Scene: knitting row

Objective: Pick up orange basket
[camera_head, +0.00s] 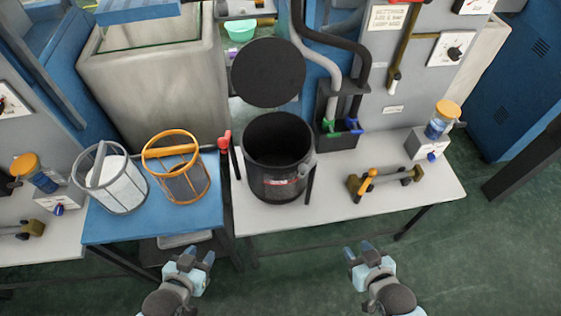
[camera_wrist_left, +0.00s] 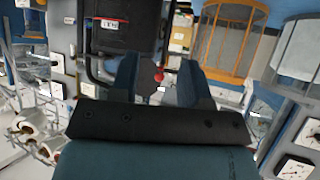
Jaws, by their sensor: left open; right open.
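The orange basket (camera_head: 183,178) stands on the blue table, with an orange rim and handle and grey mesh sides. It also shows in the left wrist view (camera_wrist_left: 232,42) at the upper right, past my fingers. My left gripper (camera_head: 197,258) is open and empty, in front of the blue table's edge and apart from the basket. Its fingers show in the left wrist view (camera_wrist_left: 160,82). My right gripper (camera_head: 362,250) is open and empty, in front of the white table.
A grey basket (camera_head: 122,190) with white contents stands left of the orange one. A black pot (camera_head: 278,165) with a raised round lid (camera_head: 268,72) stands to the right, beside a red-tipped lever (camera_head: 225,140). The blue table (camera_head: 140,229) has a clear front strip.

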